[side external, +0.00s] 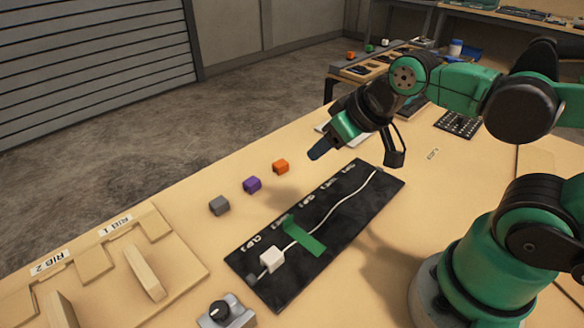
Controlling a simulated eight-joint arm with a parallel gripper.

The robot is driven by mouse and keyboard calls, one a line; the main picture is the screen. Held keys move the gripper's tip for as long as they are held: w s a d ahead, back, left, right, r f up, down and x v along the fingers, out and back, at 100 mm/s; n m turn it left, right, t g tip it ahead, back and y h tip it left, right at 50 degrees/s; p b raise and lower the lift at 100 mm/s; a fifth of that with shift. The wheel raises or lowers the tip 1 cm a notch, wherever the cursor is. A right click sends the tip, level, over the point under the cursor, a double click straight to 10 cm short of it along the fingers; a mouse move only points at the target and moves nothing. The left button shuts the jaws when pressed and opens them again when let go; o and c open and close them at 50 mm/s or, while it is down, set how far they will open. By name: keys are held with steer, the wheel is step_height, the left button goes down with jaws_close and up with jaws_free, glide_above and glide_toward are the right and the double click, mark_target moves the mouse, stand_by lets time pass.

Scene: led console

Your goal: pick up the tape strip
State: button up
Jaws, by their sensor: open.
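The tape strip looks to be the green strip (305,237) lying across the black board (283,287) and over the white cable (337,207). One end of the strip seems to stand up a little. My gripper (357,156) is open and empty, above and beyond the far part of the board. Its two fingers are spread wide apart. It is clear of the strip, up and to the right of it in the picture.
A white block (271,259) sits on the board near the strip. A knob unit (227,313) and a wooden rib fixture (177,262) are at the front left.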

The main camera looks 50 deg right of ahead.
steer(key=m+g+y, duration=0.4)
steer(key=m+g, duration=0.3)
steer(key=m, duration=0.9)
glide_toward(286, 220)
steer(key=x, duration=0.2)
steer(key=shift+d+f, duration=0.1)
steer(key=shift+f, duration=0.25)
steer(key=shift+f+m, duration=0.25)
steer(key=shift+m, duration=0.45)
steer(key=shift+a+f+m+y, duration=0.3)
steer(key=shift+f, duration=0.1)
steer(key=shift+x, duration=2.5)
jaws_close()
